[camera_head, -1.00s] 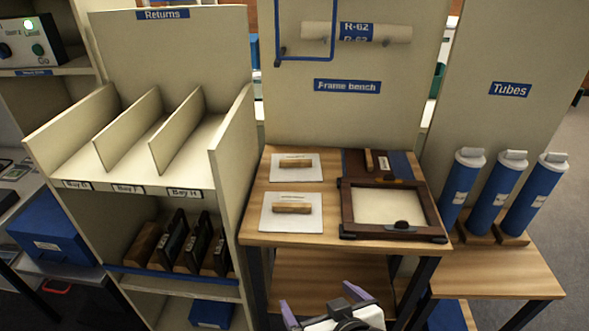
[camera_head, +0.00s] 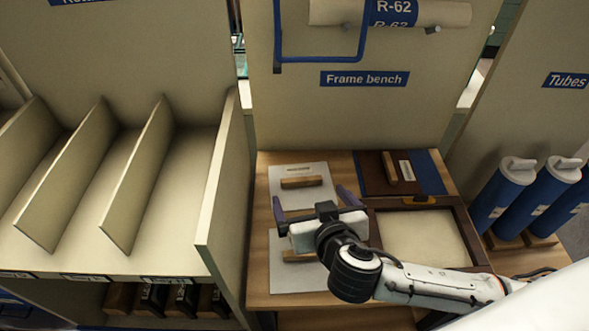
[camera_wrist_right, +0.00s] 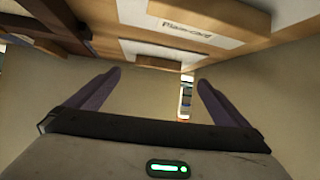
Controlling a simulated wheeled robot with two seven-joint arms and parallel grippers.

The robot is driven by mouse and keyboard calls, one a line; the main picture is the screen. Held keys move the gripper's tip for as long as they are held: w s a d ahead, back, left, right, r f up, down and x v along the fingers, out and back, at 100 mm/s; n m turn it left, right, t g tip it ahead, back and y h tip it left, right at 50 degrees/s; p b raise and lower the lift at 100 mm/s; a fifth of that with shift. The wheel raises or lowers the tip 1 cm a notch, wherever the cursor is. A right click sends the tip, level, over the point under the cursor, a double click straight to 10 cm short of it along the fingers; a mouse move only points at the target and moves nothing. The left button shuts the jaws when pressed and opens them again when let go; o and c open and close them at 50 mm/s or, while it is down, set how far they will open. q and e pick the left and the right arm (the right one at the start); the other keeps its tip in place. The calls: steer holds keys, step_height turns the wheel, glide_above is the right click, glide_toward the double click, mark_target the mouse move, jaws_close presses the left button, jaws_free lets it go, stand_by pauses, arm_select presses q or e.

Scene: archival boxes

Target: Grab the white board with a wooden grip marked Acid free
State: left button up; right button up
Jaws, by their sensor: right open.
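Two white boards with wooden grips lie on the left of the frame bench. The rear board (camera_head: 313,197) has a small label too small to read. The front board (camera_head: 283,286) is partly hidden by my right gripper (camera_head: 312,202). The right wrist view shows the nearer board's label (camera_wrist_right: 182,27), which seems to read "Plain card", beside its wooden grip (camera_wrist_right: 222,12). The farther board's grip (camera_wrist_right: 158,63) also shows there; I cannot read "Acid free" on either. My right gripper is open and empty, above the boards, its fingers pointing toward the rear board. My left gripper is not in view.
A dark wooden frame (camera_head: 377,228) lies right of the boards, below a brown-and-blue piece with a wooden bar (camera_head: 389,167). The returns shelf wall (camera_head: 222,205) stands close on the left. Blue tubes (camera_head: 505,190) stand at right. A back panel (camera_head: 350,115) rises behind the bench.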

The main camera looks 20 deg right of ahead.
mark_target(302, 181)
steer(key=x, duration=0.3)
steer(key=shift+d, duration=0.1)
steer(key=p+x, duration=0.1)
steer(key=x, duration=0.4)
steer(key=shift+w+d, duration=0.2)
steer(key=shift+w, duration=0.15)
steer(key=shift+c, duration=0.3)
steer(key=c, duration=1.1)
